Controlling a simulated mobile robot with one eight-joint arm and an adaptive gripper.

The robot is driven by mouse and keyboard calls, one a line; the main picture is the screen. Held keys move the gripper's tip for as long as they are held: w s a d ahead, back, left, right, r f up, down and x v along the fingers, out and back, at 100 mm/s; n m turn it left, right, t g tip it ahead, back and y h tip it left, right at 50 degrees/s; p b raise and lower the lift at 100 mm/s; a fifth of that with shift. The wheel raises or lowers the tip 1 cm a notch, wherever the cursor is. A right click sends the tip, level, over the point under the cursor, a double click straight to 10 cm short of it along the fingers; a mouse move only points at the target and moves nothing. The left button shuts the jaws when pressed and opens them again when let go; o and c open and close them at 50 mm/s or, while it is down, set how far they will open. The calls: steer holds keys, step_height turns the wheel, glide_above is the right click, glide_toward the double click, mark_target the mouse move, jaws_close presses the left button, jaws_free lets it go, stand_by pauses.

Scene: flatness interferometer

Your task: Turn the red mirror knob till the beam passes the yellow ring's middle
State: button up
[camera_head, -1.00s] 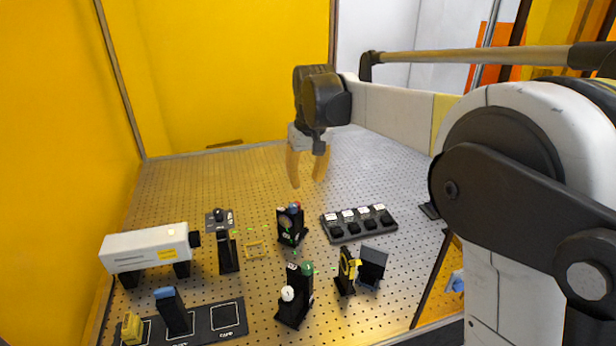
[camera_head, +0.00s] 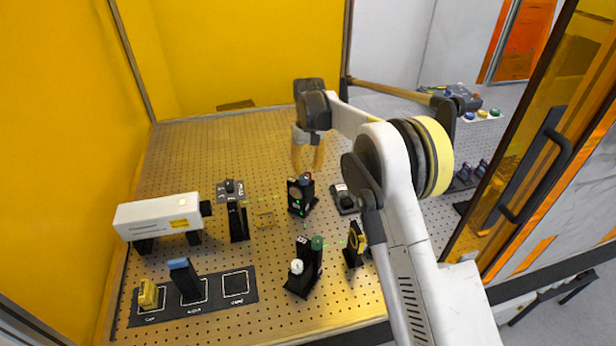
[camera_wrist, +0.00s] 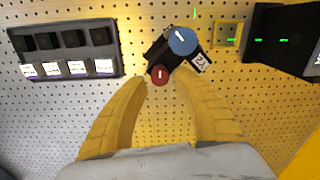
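The red knob (camera_wrist: 160,75) sits on a black mirror mount, just beyond and between my fingertips in the wrist view. A larger blue knob (camera_wrist: 182,40) is on the same mount. In the head view, the mount (camera_head: 300,197) stands mid-board, with my gripper (camera_head: 307,168) just above and behind it. My gripper is open, with empty space between the two tan fingers; it also shows in the wrist view (camera_wrist: 160,80). The yellow ring (camera_head: 357,238) is on a black stand at front right. Green beam marks show near it, but where the beam crosses the ring is unclear.
Another mount with white and green knobs (camera_head: 305,265) stands in front. A white laser box (camera_head: 158,217) and a dark tray (camera_head: 190,303) are at left. A black slotted holder (camera_wrist: 66,50) lies beside the mount.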

mark_target(308, 174)
steer(key=shift+f, duration=1.6)
jaws_close()
steer(key=shift+m, duration=0.3)
steer(key=m+b, duration=0.1)
steer(key=m, duration=0.2)
steer(key=shift+m+b, duration=0.6)
steer(key=shift+m, duration=1.7)
